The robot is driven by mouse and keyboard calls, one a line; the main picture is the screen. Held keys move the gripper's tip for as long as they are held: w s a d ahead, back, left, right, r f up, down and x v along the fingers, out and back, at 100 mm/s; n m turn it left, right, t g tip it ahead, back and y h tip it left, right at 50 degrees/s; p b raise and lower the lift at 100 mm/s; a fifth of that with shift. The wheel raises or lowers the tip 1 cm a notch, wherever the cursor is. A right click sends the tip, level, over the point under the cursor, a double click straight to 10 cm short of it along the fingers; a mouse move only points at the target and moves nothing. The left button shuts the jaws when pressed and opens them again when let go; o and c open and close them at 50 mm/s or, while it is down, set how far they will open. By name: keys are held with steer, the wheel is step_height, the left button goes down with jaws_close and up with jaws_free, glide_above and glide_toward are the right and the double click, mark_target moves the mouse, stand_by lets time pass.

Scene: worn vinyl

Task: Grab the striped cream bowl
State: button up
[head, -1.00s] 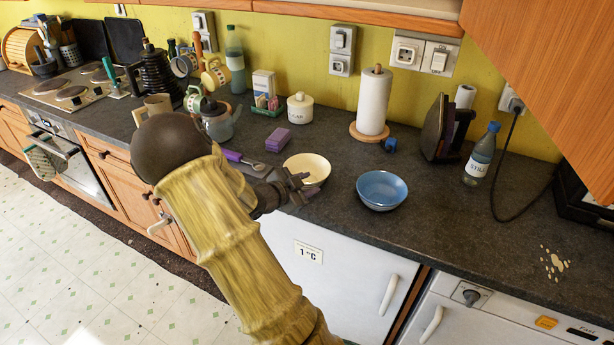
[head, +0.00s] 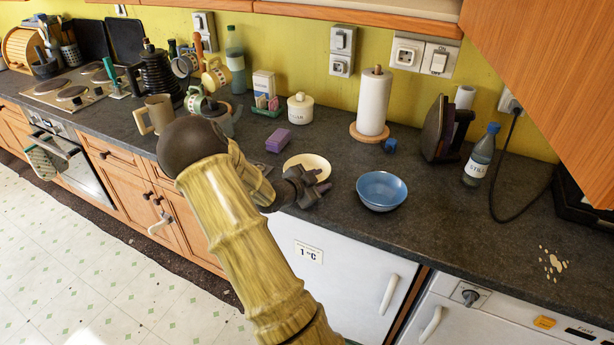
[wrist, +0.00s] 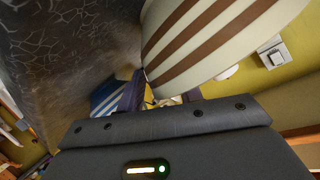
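The striped cream bowl (head: 304,163) sits on the dark worktop, left of a blue bowl (head: 382,190). My gripper (head: 320,180) is at its front right side in the head view and hides part of its near side. In the wrist view the striped cream bowl (wrist: 210,38), with brown stripes, fills the upper middle, very close to the gripper body. The blue bowl (wrist: 106,95) shows white stripes behind. Whether a finger touches the cream bowl cannot be told.
A purple box (head: 278,141), a lidded sugar pot (head: 300,108) and a paper towel roll (head: 374,103) stand behind the bowls. The worktop right of the blue bowl is clear up to the water bottle (head: 480,155).

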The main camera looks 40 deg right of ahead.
stand_by(0.3)
jaws_close()
step_height(320, 180, up, 10)
steer(key=shift+p, duration=0.45)
stand_by(0.6)
